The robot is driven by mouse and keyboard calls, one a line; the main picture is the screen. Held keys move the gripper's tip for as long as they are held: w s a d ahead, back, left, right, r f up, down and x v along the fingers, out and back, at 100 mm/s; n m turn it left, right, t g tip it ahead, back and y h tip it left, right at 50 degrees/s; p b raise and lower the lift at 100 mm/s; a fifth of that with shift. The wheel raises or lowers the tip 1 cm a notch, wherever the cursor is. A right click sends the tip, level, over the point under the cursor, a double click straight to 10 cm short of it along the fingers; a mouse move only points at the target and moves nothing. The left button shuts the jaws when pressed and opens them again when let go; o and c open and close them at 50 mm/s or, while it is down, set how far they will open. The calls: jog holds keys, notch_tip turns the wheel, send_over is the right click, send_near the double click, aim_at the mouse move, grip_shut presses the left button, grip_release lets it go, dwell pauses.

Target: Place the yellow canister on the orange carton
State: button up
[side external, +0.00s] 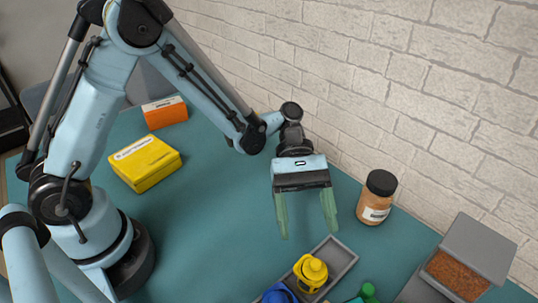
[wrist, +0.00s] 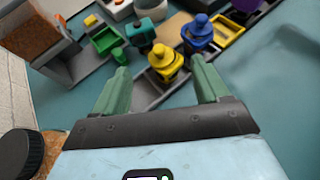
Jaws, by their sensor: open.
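The yellow canister (side external: 310,272) stands upright in a grey tray (side external: 345,258) at the bottom of the side view. In the wrist view the canister (wrist: 166,62) shows between and beyond the fingertips. The orange carton (side external: 165,112) lies on the teal table at the back left of the side view, behind a yellow box; it is not in the wrist view. My gripper (side external: 307,228) is open and empty, with green fingers pointing down, above the table and short of the canister. In the wrist view my gripper (wrist: 160,82) has its fingers wide apart.
A yellow box (side external: 145,162) lies in front of the carton. A jar with a black lid (side external: 376,197) stands right of my gripper by the brick wall. A blue canister (wrist: 197,32) stands beside the yellow one. A grey bin (side external: 465,260) stands at right. The middle table is clear.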

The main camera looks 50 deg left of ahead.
jog(key=a+r+m+t+y, duration=0.3)
jog(key=a+m+t+y, duration=0.2)
jog(key=a, duration=0.5)
jog(key=a+r+m+t+y, duration=0.3)
jog(key=a+m+t+y, duration=0.2)
jog(key=a+t, duration=0.3)
jog(key=shift+a+r+m+t, duration=0.3)
jog(key=shift+a+r+t, duration=0.1)
jog(key=shift+a, duration=0.7)
jog(key=shift+a+m+y, duration=0.3)
jog(key=shift+a+y, duration=0.1)
jog(key=shift+d, duration=0.1)
